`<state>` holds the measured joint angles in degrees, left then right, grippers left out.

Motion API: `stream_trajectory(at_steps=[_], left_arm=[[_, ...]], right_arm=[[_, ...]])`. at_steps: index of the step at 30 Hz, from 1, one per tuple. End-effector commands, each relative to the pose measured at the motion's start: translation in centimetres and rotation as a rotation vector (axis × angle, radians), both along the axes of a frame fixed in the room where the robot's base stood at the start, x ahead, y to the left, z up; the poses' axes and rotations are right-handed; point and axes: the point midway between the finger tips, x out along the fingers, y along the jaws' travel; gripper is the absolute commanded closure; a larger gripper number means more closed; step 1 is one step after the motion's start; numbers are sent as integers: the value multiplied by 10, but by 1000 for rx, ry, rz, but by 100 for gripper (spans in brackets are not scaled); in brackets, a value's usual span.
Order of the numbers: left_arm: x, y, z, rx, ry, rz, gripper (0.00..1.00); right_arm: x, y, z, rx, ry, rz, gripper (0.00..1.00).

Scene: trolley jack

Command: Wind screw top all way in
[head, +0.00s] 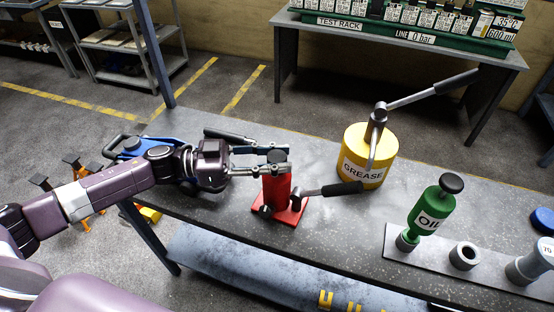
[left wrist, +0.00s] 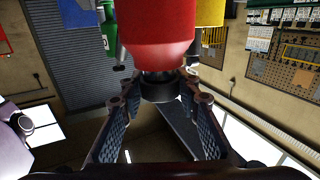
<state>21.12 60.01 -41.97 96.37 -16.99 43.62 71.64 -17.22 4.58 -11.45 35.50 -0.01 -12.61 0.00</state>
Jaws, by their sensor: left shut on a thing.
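A red jack (head: 277,192) stands upright on its red base on the grey workbench, with a lever with a black grip (head: 340,188) pointing right. Its dark screw top (head: 277,156) is at the upper end of the red body. My left gripper (head: 270,160) reaches in from the left and is shut on the screw top, one finger on each side. In the left wrist view the scene is upside down: the red body (left wrist: 158,35) is above, and the dark screw top (left wrist: 158,90) sits between the fingertips. How far the screw is out is hidden. My right gripper is not in view.
A yellow grease can (head: 370,160) with a long handle stands behind and right of the jack. A green oil bottle (head: 432,210) and grey ring (head: 464,256) are on a plate at the right. A blue item (head: 150,147) is at the bench's left end.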

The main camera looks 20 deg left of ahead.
Motion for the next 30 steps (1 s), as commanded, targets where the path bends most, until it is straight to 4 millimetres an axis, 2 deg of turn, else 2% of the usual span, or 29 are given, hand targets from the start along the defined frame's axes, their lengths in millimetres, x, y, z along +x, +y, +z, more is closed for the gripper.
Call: stream_trajectory(at_steps=[10,27,28,30], left_arm=[[0,-2,2,-5,-5,-149,94],[-2,-3,2,-7,-1,-178,94],[-2,-3,2,-7,-1,-178,66],[-2,-3,2,-7,-1,-178,59]], right_arm=[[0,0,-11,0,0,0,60],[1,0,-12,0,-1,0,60],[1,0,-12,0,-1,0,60],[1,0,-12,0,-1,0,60]])
